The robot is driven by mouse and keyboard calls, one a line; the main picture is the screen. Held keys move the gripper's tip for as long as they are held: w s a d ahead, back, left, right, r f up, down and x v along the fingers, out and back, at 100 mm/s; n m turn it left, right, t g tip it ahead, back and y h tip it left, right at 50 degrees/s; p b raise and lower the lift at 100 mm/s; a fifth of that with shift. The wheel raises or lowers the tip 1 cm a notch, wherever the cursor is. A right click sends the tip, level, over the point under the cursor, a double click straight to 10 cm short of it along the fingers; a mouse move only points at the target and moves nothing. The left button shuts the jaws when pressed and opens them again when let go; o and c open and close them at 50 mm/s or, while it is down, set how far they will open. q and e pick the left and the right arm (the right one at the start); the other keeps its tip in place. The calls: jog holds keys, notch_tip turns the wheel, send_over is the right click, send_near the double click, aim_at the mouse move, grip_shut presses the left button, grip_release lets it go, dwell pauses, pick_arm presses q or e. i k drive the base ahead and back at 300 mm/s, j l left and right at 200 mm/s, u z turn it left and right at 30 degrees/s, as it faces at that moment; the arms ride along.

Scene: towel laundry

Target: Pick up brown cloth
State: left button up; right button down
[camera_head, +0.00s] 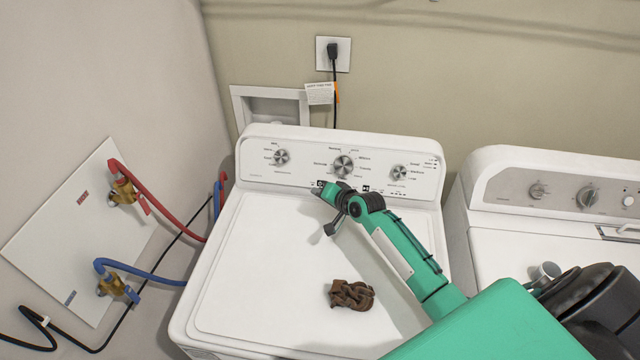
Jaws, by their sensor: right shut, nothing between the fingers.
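The brown cloth (350,294) lies crumpled in a small heap on the white lid of the washing machine (250,265), toward its front. My right arm, green, reaches in from the lower right across the lid. My right gripper (326,209) is shut and empty. It is above the back part of the lid, near the control panel, and apart from the cloth, which lies nearer the front. My left gripper does not show.
A control panel with knobs (343,166) rises at the back of the washer. A second white machine (550,190) stands at the right. Red (165,205) and blue (140,272) hoses run along the left wall. The lid's left part is clear.

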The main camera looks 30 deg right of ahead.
aim_at(357, 293)
jog(key=k, duration=2)
